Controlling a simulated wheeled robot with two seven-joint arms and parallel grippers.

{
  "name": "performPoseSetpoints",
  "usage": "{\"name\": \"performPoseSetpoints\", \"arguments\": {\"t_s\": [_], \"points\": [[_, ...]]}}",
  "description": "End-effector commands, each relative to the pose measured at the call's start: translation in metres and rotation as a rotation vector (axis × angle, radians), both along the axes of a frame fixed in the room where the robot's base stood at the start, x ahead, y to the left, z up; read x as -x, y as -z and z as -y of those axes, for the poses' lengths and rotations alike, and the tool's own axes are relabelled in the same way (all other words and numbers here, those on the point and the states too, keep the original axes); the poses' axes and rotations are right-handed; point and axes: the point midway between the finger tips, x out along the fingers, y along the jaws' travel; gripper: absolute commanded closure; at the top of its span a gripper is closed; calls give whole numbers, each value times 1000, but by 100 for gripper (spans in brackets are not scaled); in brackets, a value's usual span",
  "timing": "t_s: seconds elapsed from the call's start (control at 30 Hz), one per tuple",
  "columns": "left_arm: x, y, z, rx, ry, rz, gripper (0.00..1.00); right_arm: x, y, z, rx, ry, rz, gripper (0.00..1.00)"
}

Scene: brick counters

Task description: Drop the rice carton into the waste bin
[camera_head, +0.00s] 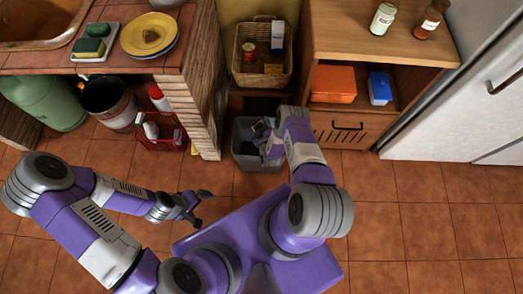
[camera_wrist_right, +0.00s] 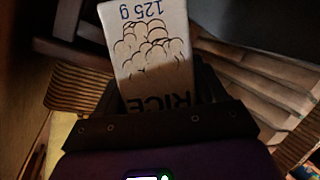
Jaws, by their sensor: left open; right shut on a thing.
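The rice carton (camera_wrist_right: 150,48), white with blue "125 g" print and dark "RICE" lettering, fills the middle of the right wrist view. My right gripper (camera_wrist_right: 170,98) is shut on its lower part in that view. In the head view my right gripper (camera_head: 264,138) is over the grey waste bin (camera_head: 258,166), which stands on the floor.
A wicker basket (camera_head: 243,72) with several items stands behind the bin. A brick counter (camera_head: 192,110) is to the left, with a red crate (camera_head: 160,138) and dark bucket (camera_head: 108,103). A wooden cabinet (camera_head: 345,133) and white fridge (camera_head: 440,120) are right. The tiled floor at front right is clear.

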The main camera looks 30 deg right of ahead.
Motion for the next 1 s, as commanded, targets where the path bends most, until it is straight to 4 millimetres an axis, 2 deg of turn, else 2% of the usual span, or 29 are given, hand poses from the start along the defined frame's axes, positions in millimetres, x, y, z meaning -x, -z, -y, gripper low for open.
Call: {"name": "performPoseSetpoints", "arguments": {"t_s": [0.03,0.13,0.43,0.47,0.6,0.63,0.87,1.0], "points": [[0,9,0,0,0,0,3,0,9,0,0,1,1,64],[0,14,0,0,0,0,3,0,15,0,0,-1,1,64],[0,14,0,0,0,0,3,-1,15,0,0,-1,1,64],[0,14,0,0,0,0,3,-1,15,0,0,-1,1,25],[0,14,0,0,0,0,3,0,15,0,0,-1,1,4],[0,14,0,0,0,0,3,0,15,0,0,-1,1,0],[0,13,0,0,0,0,3,1,15,-1,0,-1,-1,0],[0,5,0,0,0,0,3,13,10,-5,-2,-2,-4,0]]}}
